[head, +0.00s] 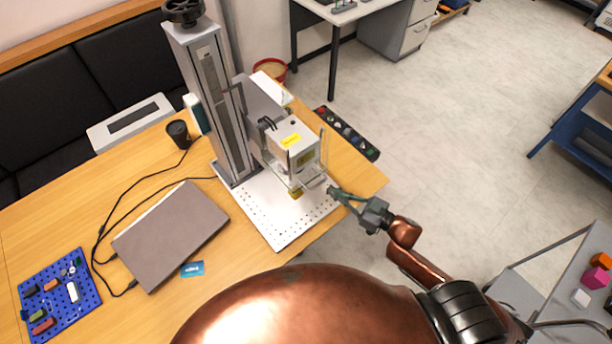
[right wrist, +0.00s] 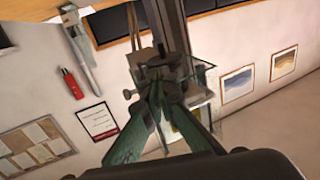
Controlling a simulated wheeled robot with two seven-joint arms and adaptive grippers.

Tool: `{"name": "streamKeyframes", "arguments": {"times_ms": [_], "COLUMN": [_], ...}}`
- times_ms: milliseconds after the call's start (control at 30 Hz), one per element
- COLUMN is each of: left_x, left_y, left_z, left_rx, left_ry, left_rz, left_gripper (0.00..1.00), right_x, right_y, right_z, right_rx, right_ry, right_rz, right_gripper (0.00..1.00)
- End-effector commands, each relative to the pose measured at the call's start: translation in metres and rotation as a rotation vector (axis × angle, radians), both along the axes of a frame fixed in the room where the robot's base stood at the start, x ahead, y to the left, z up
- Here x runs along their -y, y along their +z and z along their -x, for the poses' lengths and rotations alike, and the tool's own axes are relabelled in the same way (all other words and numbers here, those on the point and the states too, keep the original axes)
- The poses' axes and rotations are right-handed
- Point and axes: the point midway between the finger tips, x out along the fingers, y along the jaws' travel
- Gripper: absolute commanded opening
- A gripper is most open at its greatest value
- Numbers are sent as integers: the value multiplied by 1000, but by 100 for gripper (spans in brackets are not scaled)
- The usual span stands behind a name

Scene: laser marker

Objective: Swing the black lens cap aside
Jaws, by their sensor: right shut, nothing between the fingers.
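The laser marker's grey head (head: 290,143), with a yellow label, hangs on a tall column above a white perforated plate (head: 270,225). A clear guard (head: 311,183) surrounds the space under the head, and a small yellowish part (head: 296,192) shows there. My left gripper is out of view.
A grey closed laptop (head: 172,235), a black cup (head: 178,132), a blue pegboard (head: 62,300) and a blue card (head: 192,268) lie on the wooden table left of the machine. A dark strip with coloured buttons (head: 347,134) lies along the table's right edge. Open floor lies beyond.

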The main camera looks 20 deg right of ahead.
Motion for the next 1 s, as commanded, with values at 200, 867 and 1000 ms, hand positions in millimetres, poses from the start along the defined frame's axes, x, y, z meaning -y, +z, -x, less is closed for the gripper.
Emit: {"name": "streamKeyframes", "arguments": {"times_ms": [200,867,1000], "left_x": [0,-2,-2], "left_y": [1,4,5], "left_z": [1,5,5], "left_rx": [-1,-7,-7], "left_ry": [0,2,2], "left_rz": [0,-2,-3], "left_gripper": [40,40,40], "right_x": [-18,-85,-87], "right_y": [3,1,1], "right_z": [-19,-105,-108], "right_rx": [7,3,2], "right_ry": [10,7,7], "right_rz": [-4,-2,-2], "right_gripper": [0,0,0]}}
